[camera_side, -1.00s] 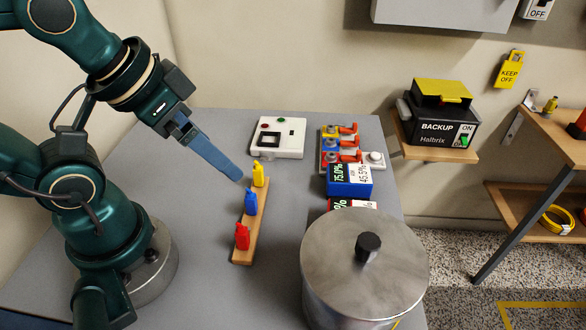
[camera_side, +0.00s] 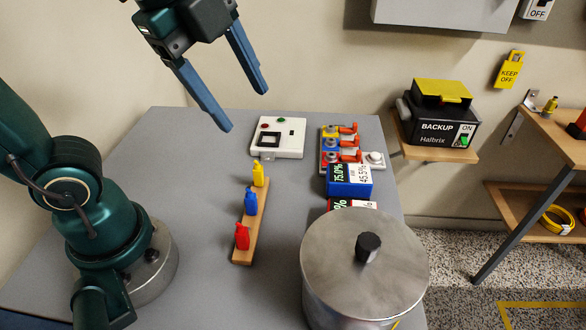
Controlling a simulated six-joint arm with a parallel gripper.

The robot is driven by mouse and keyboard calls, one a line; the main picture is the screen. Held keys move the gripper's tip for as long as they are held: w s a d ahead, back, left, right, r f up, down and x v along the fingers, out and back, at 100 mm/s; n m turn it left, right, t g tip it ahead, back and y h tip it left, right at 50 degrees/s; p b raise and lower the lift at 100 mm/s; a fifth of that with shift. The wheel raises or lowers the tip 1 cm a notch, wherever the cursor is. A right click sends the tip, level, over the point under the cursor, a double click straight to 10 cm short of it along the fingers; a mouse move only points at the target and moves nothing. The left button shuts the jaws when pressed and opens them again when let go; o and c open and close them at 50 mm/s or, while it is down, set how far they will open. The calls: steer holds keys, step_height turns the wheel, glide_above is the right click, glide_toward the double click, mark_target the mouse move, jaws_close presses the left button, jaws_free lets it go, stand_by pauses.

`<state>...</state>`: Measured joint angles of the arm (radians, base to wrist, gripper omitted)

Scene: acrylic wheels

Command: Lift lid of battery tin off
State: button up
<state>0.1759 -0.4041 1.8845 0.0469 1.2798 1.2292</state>
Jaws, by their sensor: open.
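The battery tin (camera_side: 345,307) is a round grey metal tin at the front right of the table. Its flat metal lid (camera_side: 325,245) sits on top, with a black knob (camera_side: 368,247) in the middle. My gripper (camera_side: 246,112) is open and empty, with its two blue fingers spread. It is raised above the back of the table, up and to the left of the tin, well apart from the lid. The inside of the tin is hidden by the lid.
A wooden strip (camera_side: 241,256) holds yellow, blue and red pieces left of the tin. A white box (camera_side: 290,150), a board with red clips (camera_side: 375,168) and a blue display block (camera_side: 349,188) stand behind it. A shelf at right holds a black backup unit (camera_side: 425,115).

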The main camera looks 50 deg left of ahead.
steer(key=w+d+r+m, duration=0.2)
steer(key=w+d+m, duration=0.15)
steer(key=m, duration=0.25)
steer(key=m+g, duration=0.3)
steer(key=m, duration=0.8)
glide_above(369, 241)
step_height(369, 241, down, 6)
steer(key=shift+s+a+r, duration=0.1)
steer(key=shift+a, duration=0.05)
steer(key=shift+s+d+f+m+y, duration=0.25)
steer(key=shift+f+m+y, duration=0.05)
steer(key=shift+f, duration=0.1)
steer(key=shift+w+a+f, duration=0.1)
steer(key=shift+w+f, duration=0.05)
steer(key=shift+f, duration=1)
steer(key=shift+w+f, duration=0.15)
steer(key=shift+f, duration=1)
jaws_close()
